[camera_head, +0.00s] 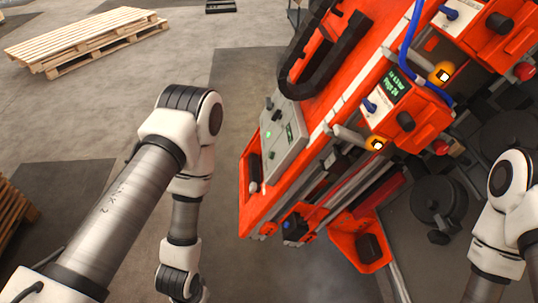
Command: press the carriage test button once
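The orange gantry machine (322,62) stands tilted across the middle and right of the head view. A grey control panel (285,143) on its side carries a dark knob, a small green display and small buttons. I cannot tell which control is the carriage test button. My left arm comes in from the left, bends at the elbow and runs down out of the bottom edge, left of the panel. My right arm shows at the right edge. Neither gripper is in view, so their state is hidden.
Orange carriage units (398,92) with a green-text screen, blue levers and yellow-ringed lit buttons (376,144) sit right of the panel. A blue hose (408,42) loops over them. Wooden pallets (85,40) lie at the upper left. The floor between pallets and machine is clear.

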